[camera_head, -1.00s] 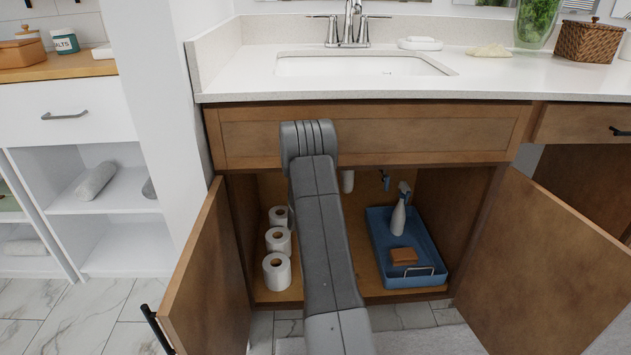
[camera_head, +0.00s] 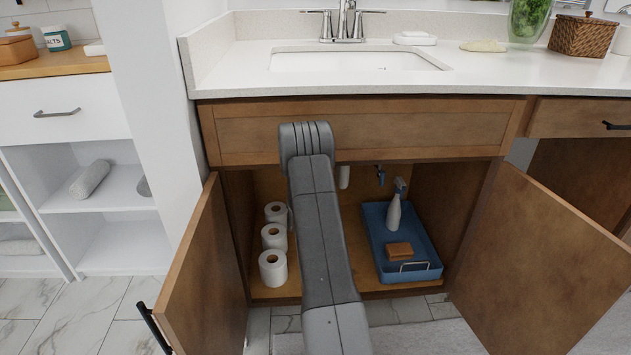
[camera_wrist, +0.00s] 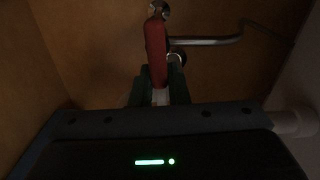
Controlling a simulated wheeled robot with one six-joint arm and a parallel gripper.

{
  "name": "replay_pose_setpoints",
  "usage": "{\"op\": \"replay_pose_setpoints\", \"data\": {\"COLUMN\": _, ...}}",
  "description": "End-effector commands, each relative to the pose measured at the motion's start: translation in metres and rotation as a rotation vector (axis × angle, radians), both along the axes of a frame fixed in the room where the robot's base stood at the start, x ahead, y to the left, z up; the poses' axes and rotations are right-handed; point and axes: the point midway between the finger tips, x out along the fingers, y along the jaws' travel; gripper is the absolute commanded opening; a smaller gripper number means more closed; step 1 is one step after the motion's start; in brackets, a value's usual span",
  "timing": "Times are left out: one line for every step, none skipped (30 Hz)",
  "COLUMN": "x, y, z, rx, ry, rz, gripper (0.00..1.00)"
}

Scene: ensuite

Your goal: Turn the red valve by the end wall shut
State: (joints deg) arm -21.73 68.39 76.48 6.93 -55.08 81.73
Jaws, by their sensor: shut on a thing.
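In the wrist view, the red valve (camera_wrist: 156,50) shows as a long red handle near the middle, with a metal fitting at its upper end. My gripper (camera_wrist: 160,88) is shut on the near end of the red handle, one dark finger on each side. The picture is dark, so the exact contact is hard to see. In the head view, my arm reaches into the open cabinet under the sink and hides both the gripper and the red valve.
A metal pipe (camera_wrist: 215,41) runs right from the valve. Toilet rolls (camera_head: 273,238) stand on the cabinet's left side. A blue tray (camera_head: 423,272) with a spray bottle (camera_head: 394,212) and a brown block (camera_head: 399,250) is on the right. Open doors (camera_head: 205,280) flank the opening.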

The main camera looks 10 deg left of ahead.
Motion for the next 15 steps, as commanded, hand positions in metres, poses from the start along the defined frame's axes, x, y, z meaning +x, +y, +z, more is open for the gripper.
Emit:
{"op": "replay_pose_setpoints", "data": {"x": -0.0003, "y": -0.0004, "z": -0.0019, "rx": 0.018, "ry": 0.007, "rz": 0.0, "gripper": 0.0}}
{"op": "replay_pose_setpoints", "data": {"x": -0.0003, "y": -0.0005, "z": -0.0022, "rx": 0.028, "ry": 0.01, "rz": 0.0, "gripper": 0.0}}
{"op": "replay_pose_setpoints", "data": {"x": -0.0003, "y": -0.0005, "z": -0.0025, "rx": 0.041, "ry": 0.014, "rz": 0.0, "gripper": 0.0}}
{"op": "replay_pose_setpoints", "data": {"x": -0.0003, "y": -0.0005, "z": -0.0027, "rx": 0.048, "ry": 0.016, "rz": 0.0, "gripper": 0.0}}
{"op": "replay_pose_setpoints", "data": {"x": -0.0003, "y": -0.0004, "z": -0.0029, "rx": 0.057, "ry": 0.019, "rz": 0.0, "gripper": 0.0}}
{"op": "replay_pose_setpoints", "data": {"x": -0.0003, "y": -0.0004, "z": -0.0031, "rx": 0.065, "ry": 0.021, "rz": 0.0, "gripper": 0.0}}
{"op": "replay_pose_setpoints", "data": {"x": -0.0003, "y": -0.0004, "z": -0.0032, "rx": 0.07, "ry": 0.022, "rz": 0.0, "gripper": 0.0}}
{"op": "replay_pose_setpoints", "data": {"x": -0.0003, "y": -0.0004, "z": -0.0033, "rx": 0.073, "ry": 0.023, "rz": -0.001, "gripper": 0.0}}
{"op": "replay_pose_setpoints", "data": {"x": -0.0003, "y": -0.0005, "z": -0.0034, "rx": 0.079, "ry": 0.025, "rz": -0.001, "gripper": 0.0}}
{"op": "replay_pose_setpoints", "data": {"x": -0.0003, "y": -0.0005, "z": -0.0035, "rx": 0.082, "ry": 0.026, "rz": -0.001, "gripper": 0.0}}
{"op": "replay_pose_setpoints", "data": {"x": -0.0003, "y": -0.0005, "z": -0.0035, "rx": 0.084, "ry": 0.026, "rz": -0.001, "gripper": 0.0}}
{"op": "replay_pose_setpoints", "data": {"x": -0.0003, "y": -0.0005, "z": -0.0036, "rx": 0.086, "ry": 0.027, "rz": -0.001, "gripper": 0.0}}
{"op": "replay_pose_setpoints", "data": {"x": -0.0003, "y": -0.0005, "z": -0.0036, "rx": 0.087, "ry": 0.027, "rz": -0.001, "gripper": 0.0}}
{"op": "replay_pose_setpoints", "data": {"x": -0.0003, "y": -0.0005, "z": -0.0036, "rx": 0.088, "ry": 0.027, "rz": -0.001, "gripper": 0.0}}
{"op": "replay_pose_setpoints", "data": {"x": -0.0003, "y": -0.0005, "z": -0.0036, "rx": 0.088, "ry": 0.027, "rz": -0.001, "gripper": 0.0}}
